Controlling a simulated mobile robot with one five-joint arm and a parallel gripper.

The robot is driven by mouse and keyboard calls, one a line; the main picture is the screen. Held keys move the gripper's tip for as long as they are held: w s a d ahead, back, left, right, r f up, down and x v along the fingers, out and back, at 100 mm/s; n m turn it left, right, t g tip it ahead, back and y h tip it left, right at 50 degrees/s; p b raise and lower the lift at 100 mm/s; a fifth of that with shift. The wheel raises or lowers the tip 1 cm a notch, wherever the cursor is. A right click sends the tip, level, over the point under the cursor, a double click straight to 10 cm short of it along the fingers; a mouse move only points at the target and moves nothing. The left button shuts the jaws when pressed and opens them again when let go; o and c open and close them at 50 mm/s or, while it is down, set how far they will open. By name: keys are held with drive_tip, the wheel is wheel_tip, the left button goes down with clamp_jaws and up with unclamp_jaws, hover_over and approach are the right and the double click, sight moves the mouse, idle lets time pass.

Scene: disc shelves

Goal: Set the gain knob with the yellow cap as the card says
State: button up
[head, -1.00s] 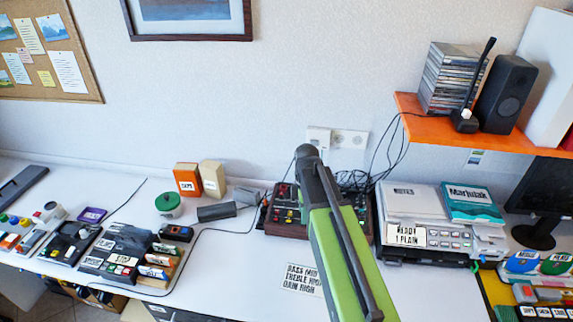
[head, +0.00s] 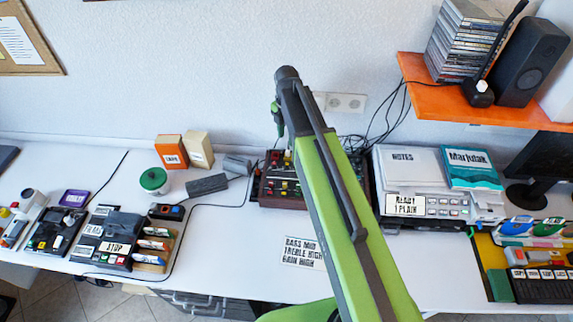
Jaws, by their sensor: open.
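The white card (head: 303,252) lies on the desk and reads BASS MID, TREBLE HIGH, GAIN HIGH. Behind it stands a dark red-brown control box (head: 262,193) with small coloured knobs, red and yellow among them. My arm crosses in front and hides the box's middle. A small yellow spot (head: 288,157) shows near the box's back; I cannot tell if it is the gain knob's cap, nor how any knob is set. My gripper (head: 279,132) hangs down above the back left of the box, small and partly hidden by the arm. It is open and apart from the knobs.
A printer-like machine (head: 410,165) with a READY 1 PLAIN label stands right of the box. Grey blocks (head: 207,185) and a cable lie left. An orange shelf (head: 440,100) with discs and a speaker overhangs the right. The desk around the card is clear.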

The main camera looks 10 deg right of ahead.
sight(287, 164)
wheel_tip(287, 164, down, 15)
drive_tip(key=b, duration=1.3)
drive_tip(key=shift+r, duration=0.25)
